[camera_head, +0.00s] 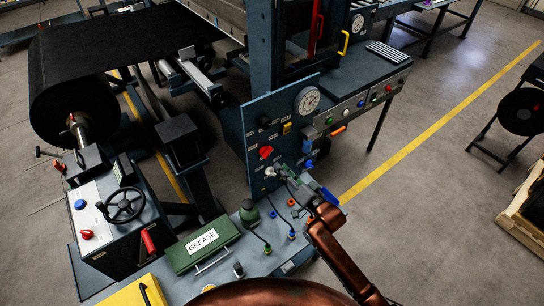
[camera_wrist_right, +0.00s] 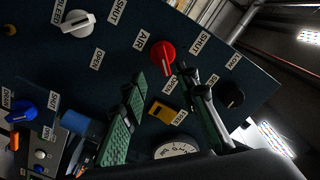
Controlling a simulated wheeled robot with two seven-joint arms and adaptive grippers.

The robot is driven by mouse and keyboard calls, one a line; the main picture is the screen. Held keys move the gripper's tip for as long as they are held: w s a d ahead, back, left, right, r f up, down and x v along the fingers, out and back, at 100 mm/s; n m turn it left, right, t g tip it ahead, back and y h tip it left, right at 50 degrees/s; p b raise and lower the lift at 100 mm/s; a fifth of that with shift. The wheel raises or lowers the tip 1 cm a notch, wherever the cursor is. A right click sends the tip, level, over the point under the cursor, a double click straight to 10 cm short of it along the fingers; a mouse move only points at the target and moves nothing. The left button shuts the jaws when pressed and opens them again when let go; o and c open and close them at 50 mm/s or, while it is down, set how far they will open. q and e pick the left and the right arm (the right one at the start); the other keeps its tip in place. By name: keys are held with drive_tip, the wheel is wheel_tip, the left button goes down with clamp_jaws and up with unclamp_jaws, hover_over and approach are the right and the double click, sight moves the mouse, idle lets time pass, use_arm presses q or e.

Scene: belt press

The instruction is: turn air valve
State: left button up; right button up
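The air valve is a red knob (camera_head: 266,152) on the upright dark blue panel in the head view. In the wrist view the red knob (camera_wrist_right: 163,56) stands by an AIR label (camera_wrist_right: 141,40), with SHUT and OPEN tags around it. My right gripper (camera_head: 292,180) is in front of the panel, below and right of the red knob in the head view. In the wrist view its green-padded fingers (camera_wrist_right: 160,80) are spread with nothing between them, and the knob appears just beyond the fingertips. Contact with the knob cannot be seen. My left gripper is out of view.
A white knob (camera_wrist_right: 75,22), a black knob (camera_wrist_right: 231,95), a yellow part (camera_wrist_right: 167,112) and a dial gauge (camera_wrist_right: 176,151) share the panel. Below stands a bench with a green GREASE box (camera_head: 202,246). A handwheel (camera_head: 122,206) is at left.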

sight(269, 154)
drive_tip(key=x, duration=0.8)
drive_tip(key=shift+r+p, duration=0.3)
drive_tip(key=shift+s, duration=0.1)
drive_tip(key=shift+c, duration=0.7)
clamp_jaws()
